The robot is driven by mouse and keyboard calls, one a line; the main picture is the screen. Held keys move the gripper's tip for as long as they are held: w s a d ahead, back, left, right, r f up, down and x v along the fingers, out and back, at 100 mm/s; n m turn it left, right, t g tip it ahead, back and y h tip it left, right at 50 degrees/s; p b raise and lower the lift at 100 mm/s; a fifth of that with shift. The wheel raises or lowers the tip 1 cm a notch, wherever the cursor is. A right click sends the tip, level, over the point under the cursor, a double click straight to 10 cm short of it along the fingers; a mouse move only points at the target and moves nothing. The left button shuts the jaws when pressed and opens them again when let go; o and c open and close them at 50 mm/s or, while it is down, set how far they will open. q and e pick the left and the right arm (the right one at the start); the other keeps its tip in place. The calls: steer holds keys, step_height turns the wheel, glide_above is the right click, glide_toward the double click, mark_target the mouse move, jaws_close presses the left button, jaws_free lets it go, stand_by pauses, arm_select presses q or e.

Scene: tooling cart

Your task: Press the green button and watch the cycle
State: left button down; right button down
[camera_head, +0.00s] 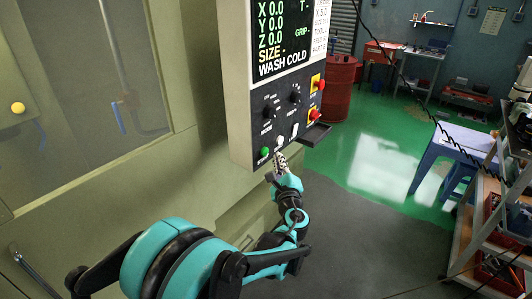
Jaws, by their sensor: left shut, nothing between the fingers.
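The control panel (240,85) is a pale box with a dark face, at the upper middle of the head view. Its screen (285,35) shows X, Y and Z at 0.0, SIZE and WASH COLD. The green button (264,151) is at the panel's lower left corner, beside a white button (279,141). My left gripper (280,163) is shut and empty, just below and right of the green button. It is close to the panel's lower edge; I cannot tell whether it touches. My right gripper is not in view.
The machine's beige door (180,150) fills the left. A tool cart (486,215) stands at right; green floor (340,180) lies open between.

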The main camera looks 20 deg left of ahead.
arm_select(q)
steer(key=shift+w+a, duration=0.3)
steer(key=shift+a, duration=0.55)
steer(key=shift+a, duration=0.1)
stand_by(0.8)
steer(key=shift+w+a, duration=0.15)
steer(key=shift+a, duration=0.15)
steer(key=shift+w+a+b, duration=0.2)
steer(key=shift+a+b, duration=0.1)
steer(key=shift+a, duration=0.3)
stand_by(1.3)
steer(key=shift+s+d, duration=0.1)
steer(key=shift+d, duration=0.1)
steer(key=shift+s+d, duration=0.25)
steer(key=shift+d, duration=0.4)
steer(key=shift+s+d+b, duration=0.1)
steer(key=shift+s+d, duration=0.2)
steer(key=shift+d, duration=0.5)
steer(key=shift+s+d+b, duration=0.15)
steer(key=shift+s+d, duration=0.1)
steer(key=shift+d, duration=0.55)
steer(key=shift+s+d+b, duration=0.1)
steer(key=shift+s+d, duration=0.2)
steer(key=shift+d, duration=0.5)
